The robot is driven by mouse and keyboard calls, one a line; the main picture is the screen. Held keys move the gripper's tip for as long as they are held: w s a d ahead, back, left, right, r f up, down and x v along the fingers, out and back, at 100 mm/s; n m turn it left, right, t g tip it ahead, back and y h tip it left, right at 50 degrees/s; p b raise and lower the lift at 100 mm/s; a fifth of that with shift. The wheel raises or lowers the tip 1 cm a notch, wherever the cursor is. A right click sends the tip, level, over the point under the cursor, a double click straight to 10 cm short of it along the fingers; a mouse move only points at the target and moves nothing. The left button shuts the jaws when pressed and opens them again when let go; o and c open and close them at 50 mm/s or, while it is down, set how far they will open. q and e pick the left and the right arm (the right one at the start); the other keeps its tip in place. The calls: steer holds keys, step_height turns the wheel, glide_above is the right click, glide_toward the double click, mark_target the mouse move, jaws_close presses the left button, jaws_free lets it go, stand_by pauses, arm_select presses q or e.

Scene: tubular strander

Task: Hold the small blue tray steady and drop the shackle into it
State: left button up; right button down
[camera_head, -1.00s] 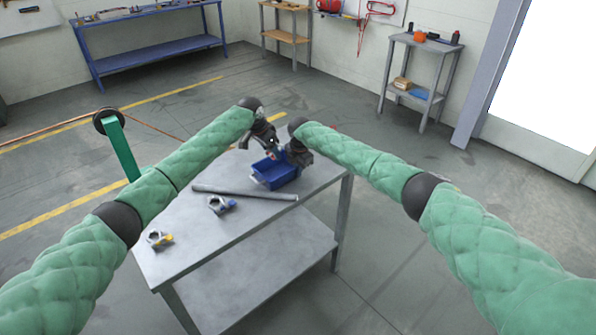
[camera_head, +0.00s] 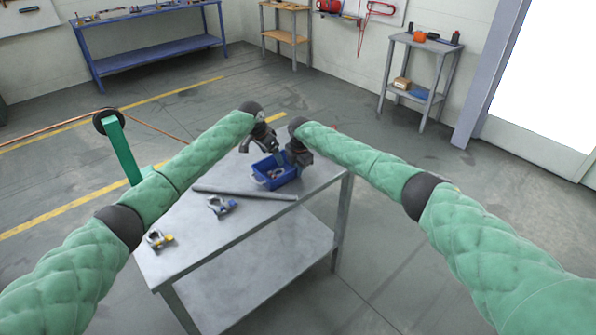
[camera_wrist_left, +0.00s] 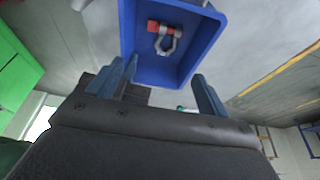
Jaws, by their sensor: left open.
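The small blue tray (camera_head: 272,183) stands on the far right part of the grey table; it also shows in the left wrist view (camera_wrist_left: 214,40). A grey shackle with a red pin (camera_wrist_left: 166,38) lies on the tray floor in the left wrist view. My left gripper (camera_head: 258,143) is over the tray's left side in the head view. Its two blue fingers (camera_wrist_left: 166,78) are apart with nothing between them. My right gripper (camera_head: 290,157) is at the tray's right far rim; its fingertips are hidden, so its grip cannot be told.
A long grey bar (camera_head: 245,193) lies on the table in front of the tray. A shackle with a blue pin (camera_head: 220,205) and one with a yellow pin (camera_head: 159,240) lie nearer. The table's left part (camera_head: 190,225) has free room.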

arm_select(q)
steer(key=v, duration=1.2)
steer(key=shift+w, duration=0.1)
arm_select(e)
steer(key=c, duration=1.6)
jaws_free()
